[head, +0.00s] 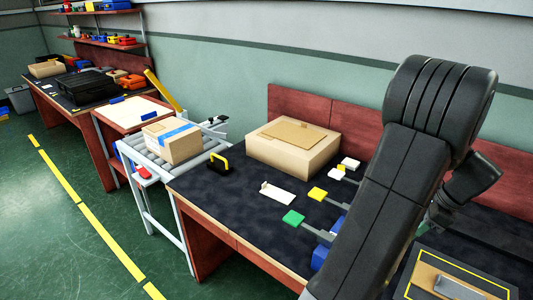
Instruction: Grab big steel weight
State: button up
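A grey metallic block (458,289) lies at the bottom right, on a wooden-coloured board inside a yellow outline, cut off by the picture's lower edge. It looks like steel, but I cannot tell for sure that it is the big steel weight. My thick black arm fills the right side. Its far links bend down behind the large link. My gripper's fingers do not show, so I cannot see whether they hold anything.
A dark-topped bench (235,205) holds a big cardboard box (293,150), a black item with a yellow handle (218,162), and several coloured tabs. A roller conveyor (150,165) at its left carries a blue-taped box (172,142). Green floor (50,230) is clear at left.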

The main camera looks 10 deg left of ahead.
aim_at(218, 165)
jog(key=i+j, duration=0.15)
jog(key=j, duration=0.3)
jog(key=i+j+z, duration=0.1)
jog(key=j, duration=0.35)
jog(key=i+j, duration=0.25)
jog(key=j, duration=0.2)
jog(key=i+j+z, duration=0.15)
jog(key=j, duration=0.35)
jog(key=i+j, duration=0.1)
jog(key=j, duration=0.35)
jog(key=i+j+z, duration=0.1)
jog(key=j, duration=0.4)
jog(key=i+j, duration=0.15)
jog(key=j, duration=0.35)
jog(key=i+j+z, duration=0.1)
jog(key=j, duration=0.35)
